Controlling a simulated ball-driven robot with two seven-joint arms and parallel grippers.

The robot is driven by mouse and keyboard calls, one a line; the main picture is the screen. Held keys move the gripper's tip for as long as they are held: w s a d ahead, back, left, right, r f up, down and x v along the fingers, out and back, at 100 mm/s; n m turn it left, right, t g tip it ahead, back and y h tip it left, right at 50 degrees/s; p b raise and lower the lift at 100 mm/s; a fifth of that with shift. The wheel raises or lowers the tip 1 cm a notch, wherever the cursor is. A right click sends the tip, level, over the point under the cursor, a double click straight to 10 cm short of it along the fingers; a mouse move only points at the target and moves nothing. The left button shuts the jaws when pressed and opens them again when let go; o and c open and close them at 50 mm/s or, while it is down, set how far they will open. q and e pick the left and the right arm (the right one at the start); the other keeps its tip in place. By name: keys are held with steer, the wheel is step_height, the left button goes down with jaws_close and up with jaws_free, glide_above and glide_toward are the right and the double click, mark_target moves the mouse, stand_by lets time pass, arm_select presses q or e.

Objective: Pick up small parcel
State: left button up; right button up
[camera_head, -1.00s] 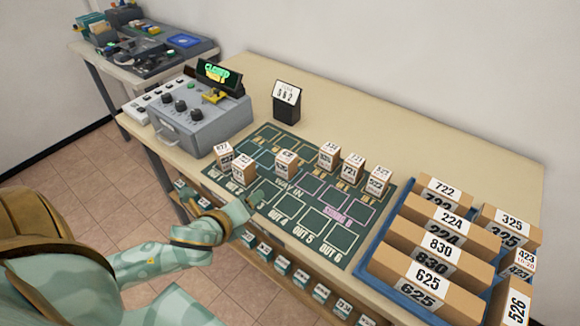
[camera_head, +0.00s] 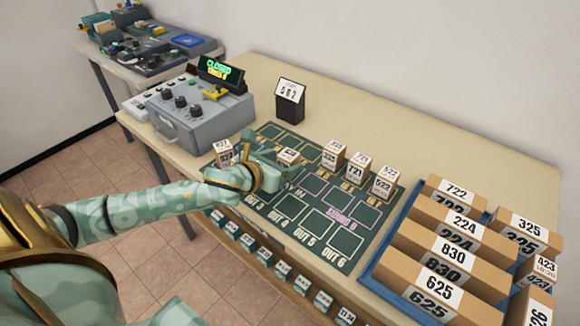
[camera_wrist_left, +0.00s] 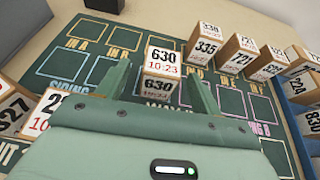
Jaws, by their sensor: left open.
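My left gripper (camera_head: 268,172) is low over the green sorting mat, open. In the left wrist view its two fingers (camera_wrist_left: 162,78) stand on either side of a small parcel marked 630 10:23 (camera_wrist_left: 162,56), which sits upright on the mat. I cannot tell whether the fingers touch it. In the head view this parcel (camera_head: 289,156) shows just beyond the gripper, its lower part hidden. Other small parcels stand on the mat: one marked 335 (camera_head: 333,155), one marked 721 (camera_head: 358,167), one farther right (camera_head: 384,182), and one left of the gripper (camera_head: 224,152).
The mat (camera_head: 322,240) has free marked squares to the right. A blue tray (camera_head: 375,276) holds large boxes such as 625 (camera_head: 433,292). A grey console (camera_head: 200,110) and a number stand (camera_head: 289,100) are behind. Another small parcel (camera_wrist_left: 56,106) is close left of the gripper.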

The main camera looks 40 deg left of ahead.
mark_target(293, 157)
arm_select(q)
steer(key=b+x, duration=0.2)
steer(key=x, duration=0.2)
steer(key=shift+w+d+f, duration=0.1)
steer(key=shift+w+f, duration=0.2)
steer(key=shift+f, duration=0.05)
steer(key=shift+w, duration=0.3)
steer(key=shift+r, duration=0.1)
steer(key=shift+c, duration=0.6)
steer(key=c, duration=1)
